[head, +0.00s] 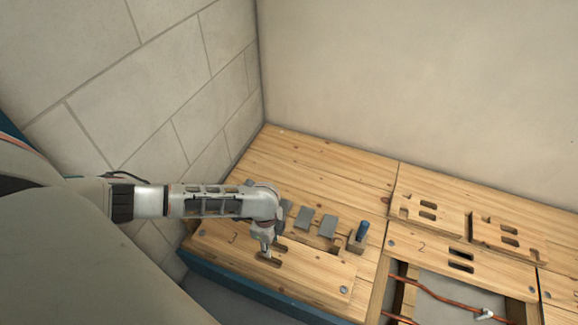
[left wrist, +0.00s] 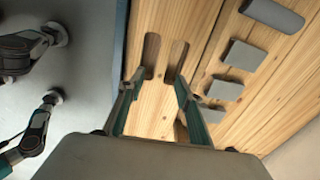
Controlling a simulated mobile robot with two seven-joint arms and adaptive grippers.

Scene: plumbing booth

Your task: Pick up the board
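The board marked 3 (head: 318,273) is a long, light wooden plank with two slots, lying flat along the front left edge of the wooden bench. My left gripper (head: 268,257) points down over its slots. In the left wrist view the gripper (left wrist: 160,77) is open, its two fingertips at the near ends of the slots, with the strip of board (left wrist: 153,112) between them. I cannot tell how deep the fingertips reach. My right gripper is in neither view.
To the right are a board marked 2 (head: 440,248), slotted boards (head: 432,213) and an opening with copper pipe (head: 440,294). A block wall (head: 150,100) closes the left side.

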